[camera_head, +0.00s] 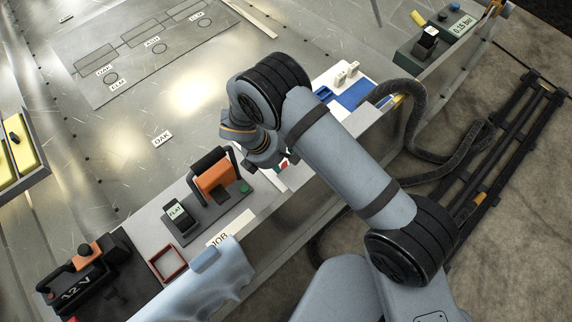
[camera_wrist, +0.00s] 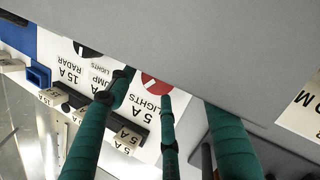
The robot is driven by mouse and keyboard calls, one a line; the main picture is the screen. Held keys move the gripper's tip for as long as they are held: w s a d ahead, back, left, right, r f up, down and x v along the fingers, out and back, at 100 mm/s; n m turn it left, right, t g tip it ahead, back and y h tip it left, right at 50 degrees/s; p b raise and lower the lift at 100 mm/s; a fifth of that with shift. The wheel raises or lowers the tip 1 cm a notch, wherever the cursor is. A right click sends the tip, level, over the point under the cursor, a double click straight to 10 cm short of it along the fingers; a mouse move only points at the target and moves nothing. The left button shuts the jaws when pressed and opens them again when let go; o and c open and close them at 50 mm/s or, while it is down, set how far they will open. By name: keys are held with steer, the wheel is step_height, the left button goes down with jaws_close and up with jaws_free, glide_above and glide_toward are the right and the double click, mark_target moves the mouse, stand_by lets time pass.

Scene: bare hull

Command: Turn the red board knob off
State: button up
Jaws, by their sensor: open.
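The red knob (camera_wrist: 155,85) shows in the wrist view as a red disc with a pale bar, on a white board (camera_wrist: 130,75) with a "LIGHTS 5 A" label beside it. A grey surface cuts off part of its top edge. My gripper (camera_wrist: 150,97) has green-wrapped fingers, spread apart, with tips near the knob on either side. I cannot tell whether they touch it. In the head view my arm reaches down to the board and hides most of it; a small red spot (camera_head: 284,164) shows at the gripper.
A black knob (camera_wrist: 88,48) sits left of the red one, with cream fuses (camera_wrist: 128,138) below. In the head view, an orange-handled device (camera_head: 213,178) stands left of my gripper, a blue cloth (camera_head: 215,275) hangs nearer, and a blue tray (camera_head: 355,93) lies right.

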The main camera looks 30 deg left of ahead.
steer(key=shift+d, duration=0.2)
steer(key=m, duration=0.1)
steer(key=m+g+b, duration=0.1)
steer(key=m, duration=0.1)
steer(key=m+h, duration=0.1)
steer(key=m, duration=0.1)
steer(key=shift+w+a+f+g, duration=0.15)
steer(key=shift+a+g, duration=0.15)
steer(key=m+g+b, duration=0.1)
steer(key=m, duration=0.3)
steer(key=shift+w+f+g+b, duration=0.1)
steer(key=shift+w+g+b, duration=0.1)
steer(key=shift+g+b, duration=0.2)
steer(key=a+r+p, duration=0.2)
steer(key=r+p, duration=0.9)
steer(key=r, duration=0.4)
steer(key=a+r+m+p, duration=0.1)
steer(key=a+r+p, duration=0.1)
steer(key=r+p, duration=0.8)
step_height(320, 180, up, 6)
steer(key=shift+f+m+h+p, duration=0.15)
steer(key=shift+m+h+p, duration=0.15)
steer(key=shift+p, duration=0.1)
steer(key=shift+w, duration=0.1)
